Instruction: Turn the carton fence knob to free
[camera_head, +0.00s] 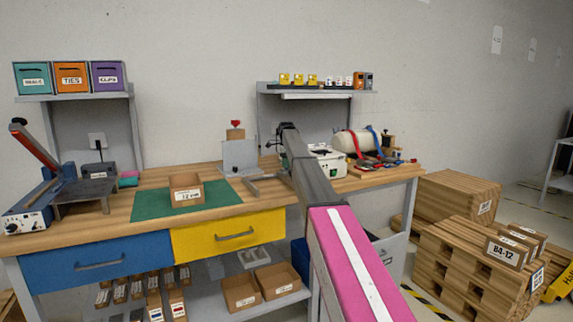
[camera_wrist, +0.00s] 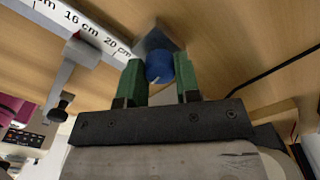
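The blue carton fence knob (camera_wrist: 159,66) shows in the wrist view, with a short white mark on its face. It sits in front of a grey metal block (camera_wrist: 155,38) on the wooden bench. My gripper (camera_wrist: 160,72) has its green fingers on both sides of the knob, and the knob fills the gap between the fingertips. In the head view my arm hides my gripper and the knob. A grey upright plate (camera_head: 240,157) and a low grey rail (camera_head: 264,184) stand on the bench left of my arm.
A white centimetre scale (camera_wrist: 85,30) and a grey bracket (camera_wrist: 72,62) lie left of the knob in the wrist view. A small carton (camera_head: 186,189) stands on a green mat (camera_head: 150,205). A white-green machine (camera_head: 328,160) stands right of my arm.

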